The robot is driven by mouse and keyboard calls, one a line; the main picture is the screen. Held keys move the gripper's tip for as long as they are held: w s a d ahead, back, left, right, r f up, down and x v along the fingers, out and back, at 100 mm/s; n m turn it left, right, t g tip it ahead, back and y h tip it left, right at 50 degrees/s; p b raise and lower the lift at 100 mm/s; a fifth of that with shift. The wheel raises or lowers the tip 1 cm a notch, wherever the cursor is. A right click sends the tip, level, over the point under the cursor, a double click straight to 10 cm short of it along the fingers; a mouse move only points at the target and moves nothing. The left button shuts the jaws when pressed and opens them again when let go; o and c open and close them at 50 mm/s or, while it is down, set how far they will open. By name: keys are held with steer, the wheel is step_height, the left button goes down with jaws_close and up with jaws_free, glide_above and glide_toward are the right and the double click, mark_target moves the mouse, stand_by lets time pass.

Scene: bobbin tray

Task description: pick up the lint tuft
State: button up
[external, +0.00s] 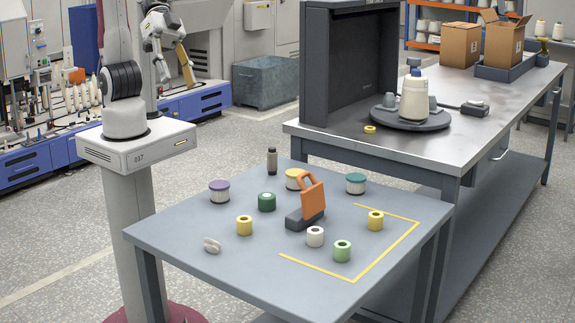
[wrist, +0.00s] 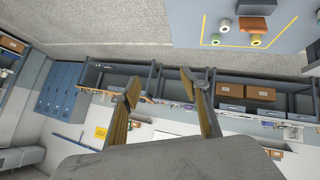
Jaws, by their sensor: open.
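A small whitish, lumpy piece that looks like the lint tuft (external: 212,245) lies on the near left part of the blue-grey table (external: 180,240) in the external view. I cannot make it out in the wrist view. My gripper (external: 178,82) is up and behind the table, well away from the tuft. Its two fingers are apart with nothing between them, as the wrist view (wrist: 160,80) also shows.
Around an orange-handled tool (external: 312,195) stand several bobbins, among them a yellow one (external: 244,225) and a white one (external: 315,236). A dark cylinder (external: 272,161) stands at the back. Yellow tape (external: 318,267) marks the right side. The tabletop around the tuft is clear.

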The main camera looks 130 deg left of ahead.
steer(key=w+d+f+n+t+y, duration=0.1)
steer(key=w+d+f+n, duration=0.1)
steer(key=w+d+f, duration=0.35)
steer(key=w+d+f+n+t+y, duration=0.1)
steer(key=w+d+f+n+t, duration=0.15)
steer(key=w+d, duration=0.6)
steer(key=n+y, duration=0.4)
steer(key=y, duration=0.6)
glide_above(174, 251)
steer(key=w+d, duration=0.3)
steer(key=w, duration=0.4)
step_height(174, 251, down, 26)
steer(key=s+a+f+y, duration=0.1)
steer(key=s, duration=0.1)
steer(key=s+f+y, duration=0.1)
steer(key=s, duration=0.1)
steer(key=s+a+f+y, duration=0.1)
steer(key=s, duration=0.1)
steer(key=shift+s+a+f+g, duration=0.1)
steer(key=shift+a+f+g, duration=0.2)
steer(key=shift+f, duration=0.1)
steer(key=shift+s+a+f, duration=0.1)
steer(key=shift+s+f, duration=0.05)
steer(key=shift+s, duration=0.2)
